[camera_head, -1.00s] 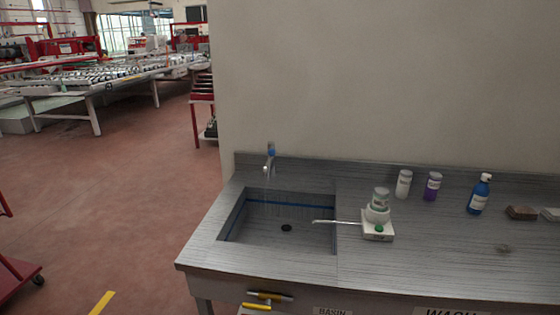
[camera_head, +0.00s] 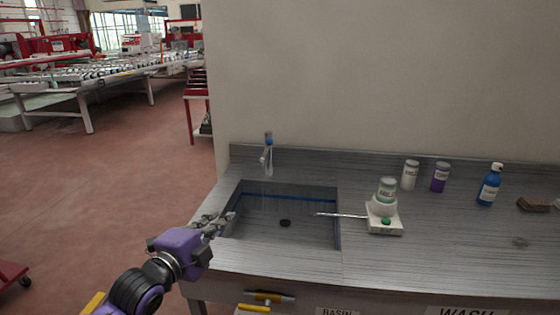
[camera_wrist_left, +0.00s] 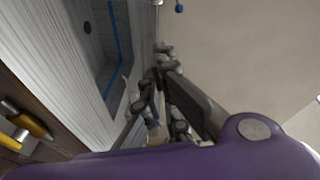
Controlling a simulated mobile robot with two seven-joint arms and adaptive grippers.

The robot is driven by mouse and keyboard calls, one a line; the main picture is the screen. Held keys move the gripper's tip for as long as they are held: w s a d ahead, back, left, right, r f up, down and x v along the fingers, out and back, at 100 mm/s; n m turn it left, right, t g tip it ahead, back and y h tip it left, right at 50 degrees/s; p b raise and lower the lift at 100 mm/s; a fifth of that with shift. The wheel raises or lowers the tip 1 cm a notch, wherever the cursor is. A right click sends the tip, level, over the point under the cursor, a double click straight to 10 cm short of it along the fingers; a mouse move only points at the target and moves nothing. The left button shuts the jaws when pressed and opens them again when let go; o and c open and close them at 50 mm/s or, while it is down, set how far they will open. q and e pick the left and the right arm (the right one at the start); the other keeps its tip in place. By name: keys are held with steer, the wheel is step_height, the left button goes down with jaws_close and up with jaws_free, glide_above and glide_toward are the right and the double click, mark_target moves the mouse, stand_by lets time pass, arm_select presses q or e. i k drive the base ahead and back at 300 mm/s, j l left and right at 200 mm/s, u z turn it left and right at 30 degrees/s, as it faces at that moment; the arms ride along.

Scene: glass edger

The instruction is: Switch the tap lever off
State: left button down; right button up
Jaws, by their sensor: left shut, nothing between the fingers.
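The tap (camera_head: 267,155) stands at the back edge of the sink, with a blue-marked top that I take for its lever (camera_head: 269,139). A faint stream of water shows below the spout. A small blue part of the tap (camera_wrist_left: 179,8) shows at the top edge of the left wrist view. My left gripper (camera_head: 230,216) is shut and empty over the sink's left rim, apart from the tap, in front of it and to its left. Its fingers (camera_wrist_left: 165,57) show in the left wrist view. My right gripper is out of view.
The sink basin (camera_head: 310,225) is empty. On its right stand a white device (camera_head: 384,222) with a rod over the basin, a white bottle (camera_head: 410,175), a purple bottle (camera_head: 440,178) and a blue bottle (camera_head: 489,185). Yellow handles (camera_head: 254,307) stick out below the counter front.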

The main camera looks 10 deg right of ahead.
mark_target(268, 141)
steer(key=i+l, duration=0.8)
